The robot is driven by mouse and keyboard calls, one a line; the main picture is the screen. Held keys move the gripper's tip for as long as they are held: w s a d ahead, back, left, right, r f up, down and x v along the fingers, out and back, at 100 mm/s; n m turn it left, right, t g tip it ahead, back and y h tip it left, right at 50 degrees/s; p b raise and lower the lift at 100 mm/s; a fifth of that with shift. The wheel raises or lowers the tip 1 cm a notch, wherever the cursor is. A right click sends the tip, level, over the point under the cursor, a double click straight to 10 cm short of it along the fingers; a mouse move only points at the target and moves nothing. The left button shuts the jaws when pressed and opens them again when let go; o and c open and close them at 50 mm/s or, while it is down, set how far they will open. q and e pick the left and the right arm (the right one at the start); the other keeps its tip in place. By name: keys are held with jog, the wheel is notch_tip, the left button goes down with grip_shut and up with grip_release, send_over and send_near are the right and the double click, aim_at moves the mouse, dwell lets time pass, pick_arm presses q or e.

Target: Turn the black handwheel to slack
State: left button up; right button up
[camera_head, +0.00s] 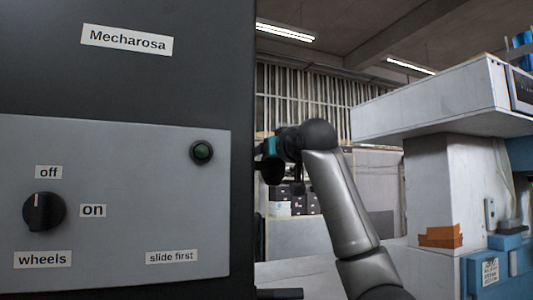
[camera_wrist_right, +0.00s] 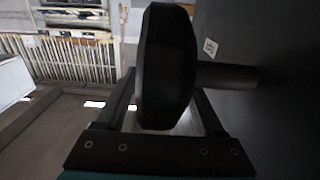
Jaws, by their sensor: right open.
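The black handwheel (camera_wrist_right: 165,65) shows edge-on in the right wrist view, on a dark shaft (camera_wrist_right: 228,75) that runs right into the dark cabinet side. My right gripper (camera_wrist_right: 163,97) is open, with one finger on each side of the wheel's rim. I cannot tell whether either finger touches it. In the head view my right arm reaches to the cabinet's right edge, with its wrist (camera_head: 272,147) close beside it. The handwheel cannot be made out clearly there. My left gripper is not in view.
The dark cabinet (camera_head: 200,60) fills the left of the head view. A white and blue machine (camera_head: 440,110) stands at right.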

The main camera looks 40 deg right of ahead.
jog(key=shift+c, duration=0.3)
grip_shut()
dwell(0.4)
